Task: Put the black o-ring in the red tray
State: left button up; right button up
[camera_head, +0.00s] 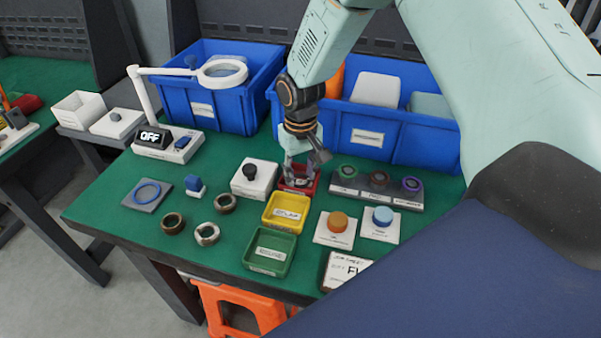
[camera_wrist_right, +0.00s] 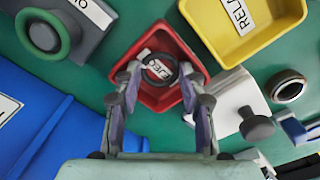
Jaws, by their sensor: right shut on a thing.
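The red tray (camera_head: 313,188) sits on the green bench behind the yellow tray. In the right wrist view the red tray (camera_wrist_right: 190,45) has a white label inside. My right gripper (camera_head: 299,180) points down at the red tray. In the right wrist view the black o-ring (camera_wrist_right: 160,54) shows between the fingertips of my right gripper (camera_wrist_right: 157,76), over the label. The gripper is shut on the ring. I cannot tell whether the ring touches the tray floor. My left gripper is not in view.
A yellow tray (camera_head: 287,211) and a green tray (camera_head: 269,252) stand in front. A white block with a black knob (camera_head: 250,176) is close on the left, and a grey holder with coloured rings (camera_head: 375,194) on the right. Blue bins (camera_head: 236,107) stand behind.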

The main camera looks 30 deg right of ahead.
jog(key=shift+w+d+f, duration=0.1)
jog(key=shift+w+f, duration=0.1)
jog(key=shift+w, duration=0.05)
jog(key=o, duration=0.8)
jog(key=shift+s, duration=0.1)
jog(key=shift+o, duration=0.5)
jog(key=shift+s+r, duration=0.15)
jog(key=shift+w, duration=0.25)
notch_tip(320, 180, up, 12)
jog(key=p, duration=0.1)
jog(key=shift+s+p, duration=0.2)
jog(key=shift+p, duration=0.2)
